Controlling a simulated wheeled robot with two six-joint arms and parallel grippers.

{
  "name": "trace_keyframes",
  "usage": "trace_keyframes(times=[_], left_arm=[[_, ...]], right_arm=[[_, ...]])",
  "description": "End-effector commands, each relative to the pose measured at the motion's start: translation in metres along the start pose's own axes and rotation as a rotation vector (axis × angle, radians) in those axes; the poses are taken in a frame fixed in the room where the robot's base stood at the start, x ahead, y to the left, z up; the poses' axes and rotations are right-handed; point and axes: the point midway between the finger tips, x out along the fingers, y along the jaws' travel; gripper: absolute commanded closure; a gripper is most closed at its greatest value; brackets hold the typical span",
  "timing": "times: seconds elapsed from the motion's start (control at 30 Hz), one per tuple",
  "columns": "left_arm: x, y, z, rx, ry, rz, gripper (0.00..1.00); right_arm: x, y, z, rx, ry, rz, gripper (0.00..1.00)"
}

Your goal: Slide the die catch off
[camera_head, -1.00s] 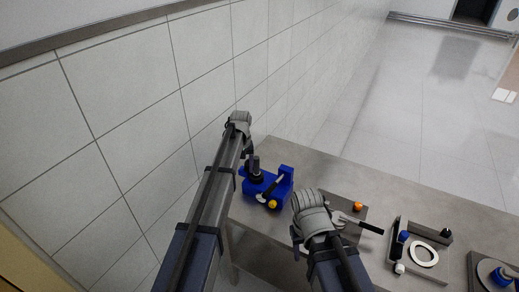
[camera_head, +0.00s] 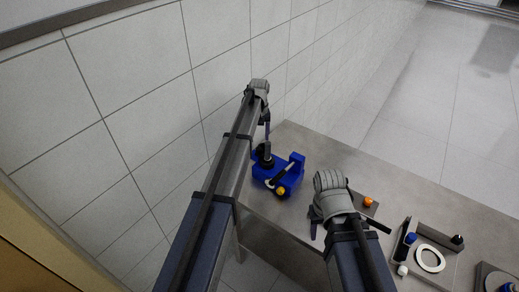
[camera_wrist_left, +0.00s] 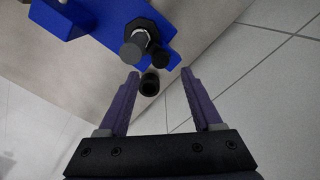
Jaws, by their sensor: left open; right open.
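A blue fixture (camera_head: 296,163) stands on the left part of the metal table, with a black upright part, a white-and-black lever and a yellow knob. I cannot tell which part is the die catch. In the left wrist view the blue body (camera_wrist_left: 100,15) carries a black collar with a grey-ended pin (camera_wrist_left: 132,50). A small black hollow cylinder (camera_wrist_left: 149,82) appears between the fingers of my left gripper (camera_wrist_left: 163,74), which is open and not closed on it. In the head view my left gripper (camera_head: 267,128) is above the fixture's far left side. My right gripper (camera_head: 315,224) is open, right of the fixture.
An orange knob (camera_head: 368,202) is beside my right gripper. A white ring (camera_head: 430,258) lies in a grey holder further right, with another fixture (camera_head: 498,284) at the right edge. The tiled wall (camera_head: 130,110) is close on the left.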

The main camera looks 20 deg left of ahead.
Motion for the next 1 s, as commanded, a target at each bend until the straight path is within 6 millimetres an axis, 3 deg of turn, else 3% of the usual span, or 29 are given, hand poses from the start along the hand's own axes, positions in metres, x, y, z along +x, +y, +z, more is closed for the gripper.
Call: trace_keyframes(times=[0.3, 0.5, 0.87, 1.0], left_arm=[[0.045, 0.0, 0.0, 0.0, 0.0, 0.0, 0.34], [0.064, 0.0, 0.0, 0.0, 0.0, 0.0, 0.34], [0.065, 0.0, 0.0, 0.0, 0.0, 0.0, 0.34], [0.065, 0.0, 0.0, 0.0, 0.0, 0.0, 0.49]], right_arm=[[0.045, -0.004, -0.003, -0.008, 0.0, 0.002, 0.5], [0.063, -0.006, -0.004, -0.008, 0.0, 0.002, 0.5], [0.065, -0.006, -0.004, -0.007, 0.0, 0.002, 0.5], [0.065, -0.006, -0.004, -0.007, 0.0, 0.002, 0.5]])
